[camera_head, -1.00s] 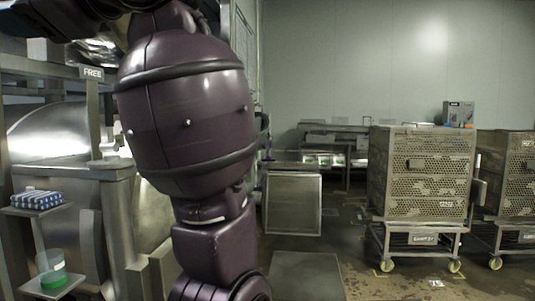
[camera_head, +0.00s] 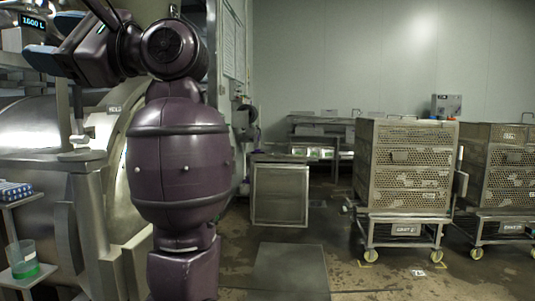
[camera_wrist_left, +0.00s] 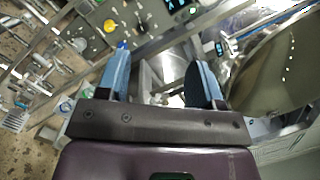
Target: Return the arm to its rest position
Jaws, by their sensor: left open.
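My left arm (camera_head: 180,160) is dark purple and stands upright in the left half of the head view. Its upper end bends over to the left. My left gripper (camera_head: 42,58) is at the upper left of the head view, in front of the steel frame. In the left wrist view, the two blue-padded fingers of my left gripper (camera_wrist_left: 162,72) are spread apart with nothing between them. The arm hides part of the round steel vessel (camera_head: 38,125) behind it. My right gripper does not show.
A display (camera_head: 31,21) is close to the left gripper. A perforated basket (camera_head: 405,165) stands on a wheeled cart to the right.

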